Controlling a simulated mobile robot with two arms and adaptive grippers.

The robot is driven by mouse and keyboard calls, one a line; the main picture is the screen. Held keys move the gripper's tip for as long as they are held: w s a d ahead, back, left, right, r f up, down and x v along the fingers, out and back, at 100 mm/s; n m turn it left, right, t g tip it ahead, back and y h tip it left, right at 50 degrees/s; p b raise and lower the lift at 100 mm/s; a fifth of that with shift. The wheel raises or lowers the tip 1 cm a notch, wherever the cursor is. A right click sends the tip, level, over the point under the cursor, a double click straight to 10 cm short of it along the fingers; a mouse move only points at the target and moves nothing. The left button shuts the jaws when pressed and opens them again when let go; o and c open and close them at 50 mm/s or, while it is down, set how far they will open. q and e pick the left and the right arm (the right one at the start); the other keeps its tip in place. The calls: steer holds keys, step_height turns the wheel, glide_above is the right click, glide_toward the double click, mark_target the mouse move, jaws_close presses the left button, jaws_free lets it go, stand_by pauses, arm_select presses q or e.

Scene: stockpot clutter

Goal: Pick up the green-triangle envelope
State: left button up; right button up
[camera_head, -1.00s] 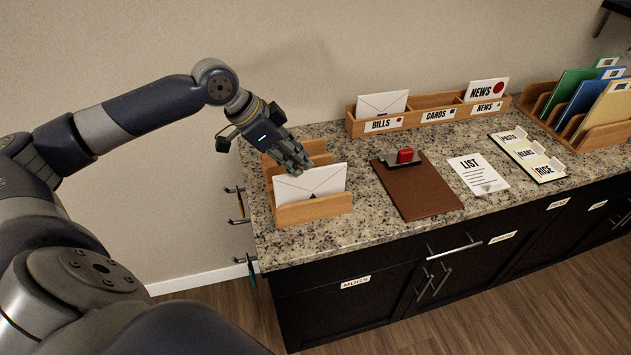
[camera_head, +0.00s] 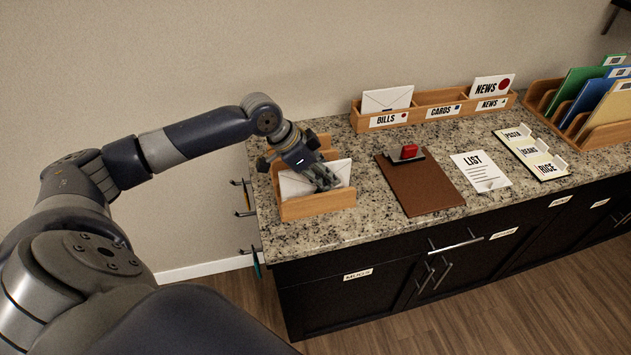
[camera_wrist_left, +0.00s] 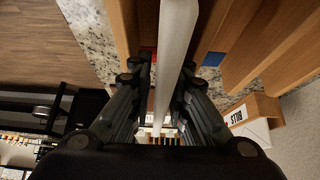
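A white envelope (camera_head: 298,184) stands upright in the wooden rack (camera_head: 318,204) at the left end of the counter. No green triangle can be made out on it now. My left gripper (camera_head: 324,182) is over the rack at the envelope's upper edge and covers part of it. In the left wrist view the envelope (camera_wrist_left: 175,40) is a pale upright strip seen edge-on between the two sets of fingers. The fingers are spread on either side of it, with no clear grip on it. My right gripper is not in view.
A brown clipboard (camera_head: 420,188) and a list sheet (camera_head: 480,171) lie to the right. A labelled wooden organizer (camera_head: 437,99) stands against the wall, and a folder rack (camera_head: 600,137) at far right. Red (camera_wrist_left: 148,53) and blue patches (camera_wrist_left: 213,59) show by the rack's slots.

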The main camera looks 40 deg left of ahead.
arm_select(q)
jaws_close()
steer(key=shift+r, duration=0.1)
